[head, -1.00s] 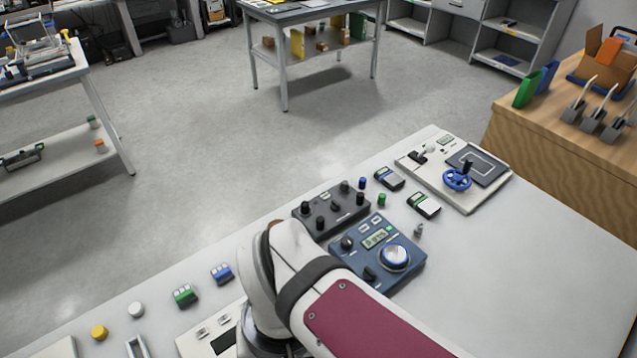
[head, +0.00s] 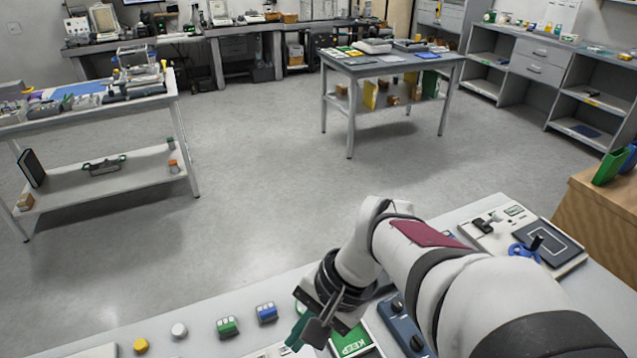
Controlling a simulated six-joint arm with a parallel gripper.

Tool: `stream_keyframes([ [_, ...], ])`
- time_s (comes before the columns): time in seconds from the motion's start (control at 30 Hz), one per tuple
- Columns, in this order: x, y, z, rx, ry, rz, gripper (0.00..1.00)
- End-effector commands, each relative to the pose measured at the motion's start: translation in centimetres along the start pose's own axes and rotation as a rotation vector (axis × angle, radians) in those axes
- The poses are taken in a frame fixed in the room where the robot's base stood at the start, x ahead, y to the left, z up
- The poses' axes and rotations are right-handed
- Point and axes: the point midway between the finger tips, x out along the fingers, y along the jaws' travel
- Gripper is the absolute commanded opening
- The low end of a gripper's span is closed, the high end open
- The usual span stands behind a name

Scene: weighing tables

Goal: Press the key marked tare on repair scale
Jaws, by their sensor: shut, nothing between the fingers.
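My gripper (head: 318,322) is shut and empty at the bottom middle of the head view, above the near light-grey table (head: 190,325). Its fingers point down. A green piece shows beside the fingers; I cannot tell what it belongs to. I cannot identify the repair scale for sure, and no key marked tare is legible. A pale panel edge (head: 268,352) shows at the bottom, left of my gripper, mostly cut off. A pale device with a dark framed plate (head: 548,243) and a blue handwheel (head: 524,250) lies at the right.
A blue instrument (head: 397,325) is partly hidden by my arm. Green (head: 227,327) and blue (head: 266,312) blocks, a white knob (head: 179,330) and a yellow knob (head: 141,345) stand left. Other tables stand beyond open floor.

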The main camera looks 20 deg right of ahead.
Motion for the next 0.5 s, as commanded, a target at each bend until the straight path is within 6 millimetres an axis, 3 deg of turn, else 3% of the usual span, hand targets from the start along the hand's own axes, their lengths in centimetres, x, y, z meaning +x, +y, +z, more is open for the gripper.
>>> stream_keyframes([
  [0.13,-0.7,-1.1,-7.3,0.23,0.019,-0.148,0.0],
  [0.27,-1.5,-0.3,-13.7,0.413,0.052,-0.273,0.0],
  [0.5,-2.9,4.8,-24.3,0.716,0.133,-0.475,0.0],
])
